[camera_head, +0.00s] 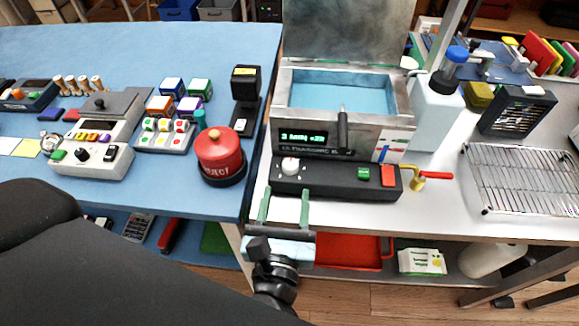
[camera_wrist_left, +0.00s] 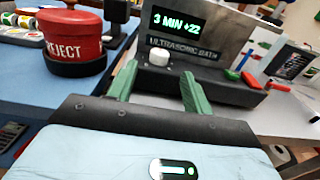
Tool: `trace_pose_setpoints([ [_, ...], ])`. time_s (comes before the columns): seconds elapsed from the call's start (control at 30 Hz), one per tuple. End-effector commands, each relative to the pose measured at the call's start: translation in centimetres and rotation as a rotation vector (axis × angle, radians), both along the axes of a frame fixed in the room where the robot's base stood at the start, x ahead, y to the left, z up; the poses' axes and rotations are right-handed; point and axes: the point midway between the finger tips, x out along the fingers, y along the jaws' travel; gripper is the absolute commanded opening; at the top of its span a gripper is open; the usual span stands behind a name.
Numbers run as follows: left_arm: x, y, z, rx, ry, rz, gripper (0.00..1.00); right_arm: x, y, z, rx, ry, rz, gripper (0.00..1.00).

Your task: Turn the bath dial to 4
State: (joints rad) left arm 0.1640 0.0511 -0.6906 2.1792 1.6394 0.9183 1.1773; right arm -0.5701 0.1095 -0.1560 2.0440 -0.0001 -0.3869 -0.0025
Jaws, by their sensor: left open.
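The bath dial (camera_head: 290,165) is a small white knob at the left end of the black control strip (camera_head: 335,181) in front of the ultrasonic bath. It also shows in the left wrist view (camera_wrist_left: 159,57). The bath's display (camera_head: 304,136) shows green text, which reads "3 MIN +22" in the left wrist view (camera_wrist_left: 177,22). My left gripper (camera_head: 285,206) has two green fingers, spread apart and empty. It is in front of the dial, with the dial lined up between the fingertips in the left wrist view (camera_wrist_left: 158,80). My right gripper is out of view.
A green button (camera_head: 364,173) and a red switch (camera_head: 389,176) sit on the strip's right part. A red-handled valve (camera_head: 427,175) is beside it. A red REJECT button (camera_head: 220,153) stands left of the bath. A wire rack (camera_head: 524,178) lies at right.

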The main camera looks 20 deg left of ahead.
Motion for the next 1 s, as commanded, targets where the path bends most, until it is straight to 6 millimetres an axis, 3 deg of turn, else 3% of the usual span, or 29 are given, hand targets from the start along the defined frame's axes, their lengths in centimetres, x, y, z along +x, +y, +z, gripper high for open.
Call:
trace_pose_setpoints([
  [0.4,5.6,1.5,0.2,0.004,-0.003,-0.001,0.50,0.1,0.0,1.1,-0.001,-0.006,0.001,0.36],
  [0.83,6.5,1.8,0.1,0.003,0.000,-0.001,0.50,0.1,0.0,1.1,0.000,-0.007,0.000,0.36],
  [1.0,6.5,1.8,0.1,0.004,0.000,-0.001,0.28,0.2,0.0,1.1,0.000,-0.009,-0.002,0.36],
])
